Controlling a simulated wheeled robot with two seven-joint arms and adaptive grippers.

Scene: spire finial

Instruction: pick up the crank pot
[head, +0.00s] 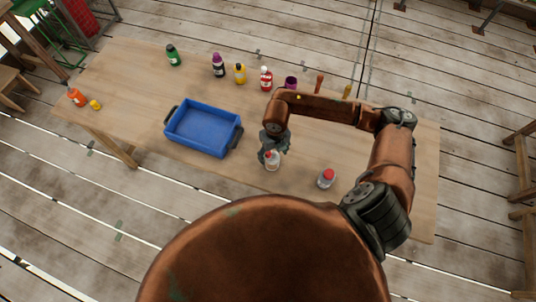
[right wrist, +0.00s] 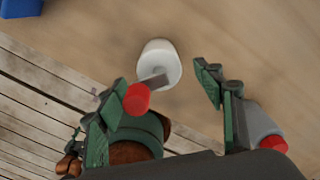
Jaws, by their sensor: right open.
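The crank pot (head: 272,163) is a small pale pot near the front edge of the table. In the right wrist view the crank pot (right wrist: 158,55) shows a round white top, a grey crank arm and a red knob. My right gripper (head: 274,145) is over it and partly hides it in the head view. In the right wrist view the right gripper (right wrist: 163,82) is open, with the pot in front of the gap between its fingers. The red knob appears close to the left finger; contact cannot be told. My left gripper is not in view.
A grey jar with a red top (head: 326,179) stands right of the pot; it also shows beside the right finger (right wrist: 262,128). A blue tray (head: 188,144) lies to the left. The table's front edge is close.

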